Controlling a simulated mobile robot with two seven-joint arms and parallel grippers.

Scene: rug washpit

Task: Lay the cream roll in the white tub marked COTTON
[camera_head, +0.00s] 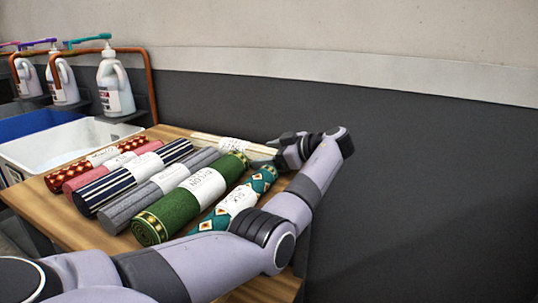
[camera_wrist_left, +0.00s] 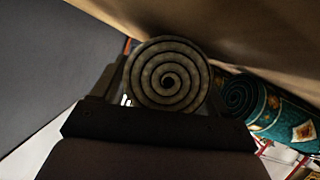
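The cream roll (camera_head: 206,138) lies along the back of the wooden table, with a white label band around it. My left gripper (camera_head: 267,152) is at its right end, with the dark fingers apart on either side of it. In the left wrist view a shaded spiral roll end, which looks like the cream roll (camera_wrist_left: 168,78), sits between the fingers, with a small gap at the left finger. A white tub (camera_head: 62,147) stands at the left beyond the table; I cannot read any marking on it. My right gripper is not in view.
Red patterned (camera_head: 82,170), pink (camera_head: 110,168), striped (camera_head: 118,187), grey (camera_head: 137,201), green (camera_head: 170,215) and teal (camera_head: 208,223) rolls lie side by side in front of the cream one. A blue tub (camera_head: 35,124), pump bottles (camera_head: 115,85) and a copper pipe (camera_head: 151,80) are at the left.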

